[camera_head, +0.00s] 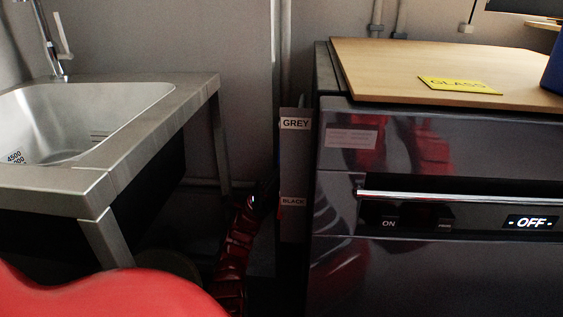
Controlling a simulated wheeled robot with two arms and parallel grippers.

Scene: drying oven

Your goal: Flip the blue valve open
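I cannot make out a blue valve in the head view. The dark red arm between the sink and the oven appears to be my left one. It reaches into the narrow gap beside the oven. Its dark end, my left gripper (263,199), is beside the panel with the GREY and BLACK labels. The fingers are too dark and small to tell whether they are open or hold anything. My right gripper is not in view.
A steel sink (185,93) stands at the left. The dark glossy oven (430,275) fills the right, its display reading OFF. A wooden board (390,62) with a yellow GLASS label (458,85) lies on top. A blue object (554,75) is cut off at the right edge.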

